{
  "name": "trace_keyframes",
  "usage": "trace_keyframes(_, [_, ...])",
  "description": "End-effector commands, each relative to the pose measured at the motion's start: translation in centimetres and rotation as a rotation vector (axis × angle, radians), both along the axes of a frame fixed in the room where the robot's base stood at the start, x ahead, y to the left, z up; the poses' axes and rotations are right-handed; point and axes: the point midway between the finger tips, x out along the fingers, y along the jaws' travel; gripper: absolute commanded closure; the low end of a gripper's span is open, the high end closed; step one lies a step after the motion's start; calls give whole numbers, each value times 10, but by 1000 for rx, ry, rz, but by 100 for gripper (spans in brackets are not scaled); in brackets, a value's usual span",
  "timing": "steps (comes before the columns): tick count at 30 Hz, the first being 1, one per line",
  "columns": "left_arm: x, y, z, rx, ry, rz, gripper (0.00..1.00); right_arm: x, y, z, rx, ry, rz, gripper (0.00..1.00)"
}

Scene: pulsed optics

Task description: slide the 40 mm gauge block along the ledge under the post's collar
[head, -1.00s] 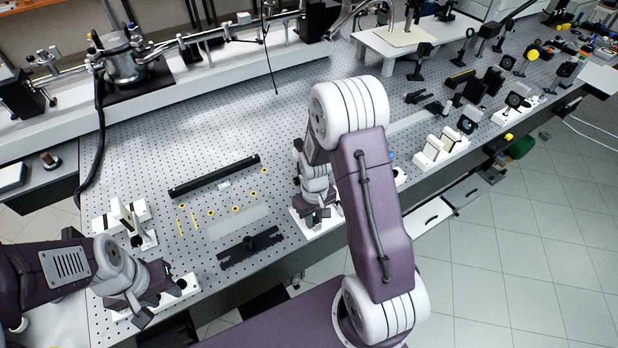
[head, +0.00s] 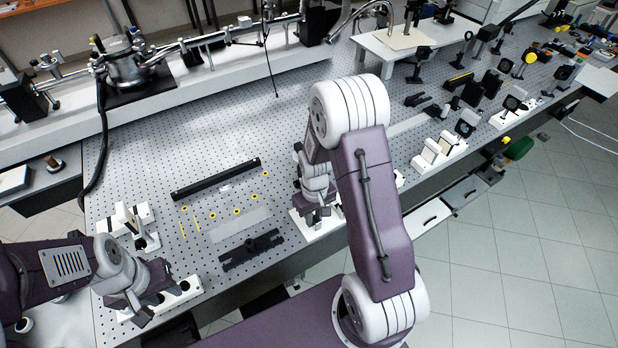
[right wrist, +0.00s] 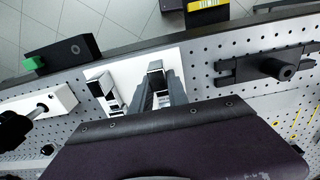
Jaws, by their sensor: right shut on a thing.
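My right gripper (right wrist: 158,88) is over a white plate (right wrist: 175,56) at the table's front edge. Its fingers are shut on a small block (right wrist: 156,70) with a pale face, which I take to be the gauge block; its size cannot be read. A white stepped piece (right wrist: 103,85) with dark parts stands beside the fingers on the same plate. I cannot tell the post, collar and ledge apart clearly. In the head view my right gripper (head: 318,215) and arm hide most of this plate (head: 325,230). My left gripper (head: 148,308) is low at the front left; its jaw gap is unclear.
A white holder with round holes (head: 183,290) is next to my left gripper. A black clamp with a knob (head: 252,250), a long black bar (head: 215,178) and small yellow pieces lie on the perforated table. White stands with mounted optics (head: 440,152) are at the right.

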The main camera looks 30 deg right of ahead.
Motion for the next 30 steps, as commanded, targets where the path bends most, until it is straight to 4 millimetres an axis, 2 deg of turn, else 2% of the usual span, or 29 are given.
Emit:
trace_keyframes(1, [0, 0, 9, 0, 0, 0, 64, 0, 0, 9, 0, 0, 0, 100])
trace_keyframes(21, [0, 0, 61, 0, 0, 0, 64, 0, 0, 66, 0, -1, 0, 100])
trace_keyframes(30, [0, 0, 60, 0, 0, 0, 64, 0, 0, 66, 0, -1, 0, 100])
